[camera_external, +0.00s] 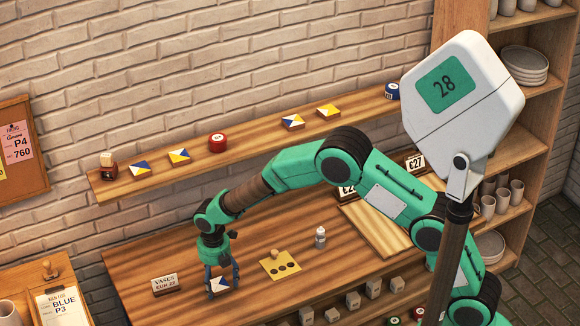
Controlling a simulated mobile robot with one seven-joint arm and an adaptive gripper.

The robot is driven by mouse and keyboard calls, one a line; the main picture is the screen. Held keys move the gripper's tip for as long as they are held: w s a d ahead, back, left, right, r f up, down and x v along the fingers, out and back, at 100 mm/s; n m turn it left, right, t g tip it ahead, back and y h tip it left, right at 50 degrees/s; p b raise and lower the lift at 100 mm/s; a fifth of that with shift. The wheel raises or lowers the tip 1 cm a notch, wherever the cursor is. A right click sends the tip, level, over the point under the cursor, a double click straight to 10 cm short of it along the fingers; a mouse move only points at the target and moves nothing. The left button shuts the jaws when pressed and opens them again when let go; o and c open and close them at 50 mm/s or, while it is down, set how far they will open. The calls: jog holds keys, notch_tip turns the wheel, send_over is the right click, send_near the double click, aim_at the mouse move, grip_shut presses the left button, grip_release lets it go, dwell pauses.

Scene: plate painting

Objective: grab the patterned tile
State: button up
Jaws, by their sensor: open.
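A patterned tile (221,285) in white, blue and yellow lies on the wooden table (150,255), right below my gripper. My gripper (222,279) points down over it, open, with its fingers around or just beside the tile; I cannot tell whether they touch it. Part of the tile is hidden by the fingers. More patterned tiles stand on the wall shelf: a blue and white one (140,168), a yellow and blue one (179,156), another blue and yellow one (293,121) and a yellow one (329,111).
A sign reading "VASES" (165,283) stands left of my gripper. A yellow card with dark spots (281,265) and a small bottle (320,237) are to the right. A red round tin (217,142) sits on the shelf above. Small blocks (353,300) line the front right.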

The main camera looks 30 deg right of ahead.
aim_at(218, 284)
jog(key=shift+c, duration=0.5)
grip_shut()
jog(key=shift+r, duration=0.2)
jog(key=shift+r+p, duration=0.3)
jog(key=shift+r, duration=0.3)
notch_tip(218, 284, up, 2)
jog(key=shift+r+p, duration=0.15)
jog(key=shift+p, duration=0.25)
jog(key=s+d, duration=0.3)
jog(key=s, duration=0.1)
jog(key=s+d+p, duration=0.1)
jog(key=s+d, duration=0.2)
jog(key=s, duration=0.1)
jog(key=s+d+r+p, duration=0.1)
jog(key=s+d, duration=0.2)
jog(key=s, duration=0.1)
jog(key=shift+s+d+r, duration=0.1)
jog(key=shift+s+d, duration=0.2)
jog(key=shift+s, duration=0.1)
